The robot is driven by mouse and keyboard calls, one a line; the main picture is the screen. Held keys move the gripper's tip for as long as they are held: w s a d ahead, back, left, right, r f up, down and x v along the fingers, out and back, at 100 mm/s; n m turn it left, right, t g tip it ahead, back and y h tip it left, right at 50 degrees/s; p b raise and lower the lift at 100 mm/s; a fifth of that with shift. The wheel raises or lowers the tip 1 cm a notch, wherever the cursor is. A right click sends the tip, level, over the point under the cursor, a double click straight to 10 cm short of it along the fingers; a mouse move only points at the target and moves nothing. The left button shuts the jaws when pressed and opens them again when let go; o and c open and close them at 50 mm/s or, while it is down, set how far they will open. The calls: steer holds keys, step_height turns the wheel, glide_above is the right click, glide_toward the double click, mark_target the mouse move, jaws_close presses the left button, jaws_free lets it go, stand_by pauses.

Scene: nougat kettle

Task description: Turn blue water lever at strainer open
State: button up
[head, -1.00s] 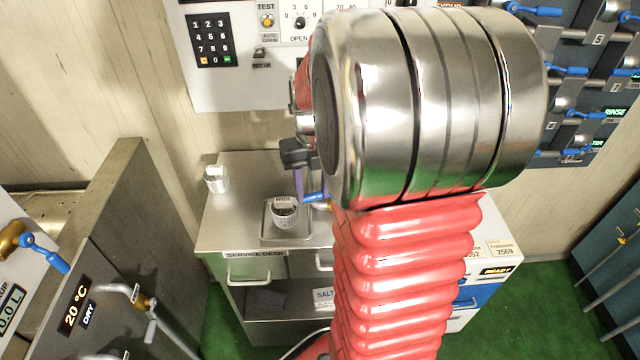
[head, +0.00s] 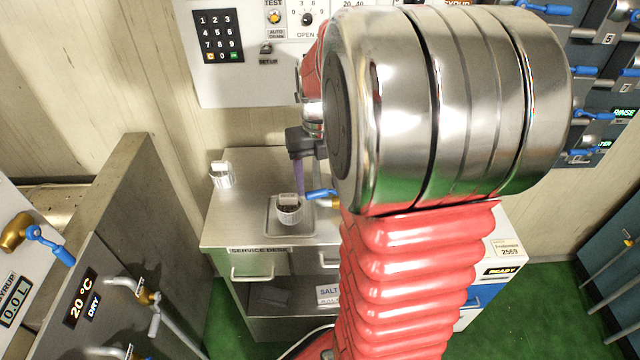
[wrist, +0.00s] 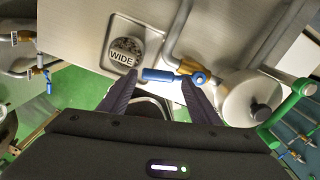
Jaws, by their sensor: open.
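The blue water lever (wrist: 158,75) sits on a brass valve (wrist: 198,77) beside a small cup-shaped strainer labelled WIDE (wrist: 126,48). In the head view the lever (head: 322,193) shows just right of the strainer (head: 289,208), which stands on a square metal tray (head: 270,232). My gripper (wrist: 158,83) is open in the wrist view, with one dark finger at each end of the lever. I cannot tell whether either finger touches it. In the head view one purple-looking finger hangs close beside the lever; my arm hides the valve's right side.
The strainer stands on the service desk (head: 240,205). A white-topped container (head: 221,175) is at the desk's left. Other blue levers line the right panel (head: 590,130).

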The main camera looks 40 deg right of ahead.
mark_target(318, 191)
steer(key=shift+r, duration=3.05)
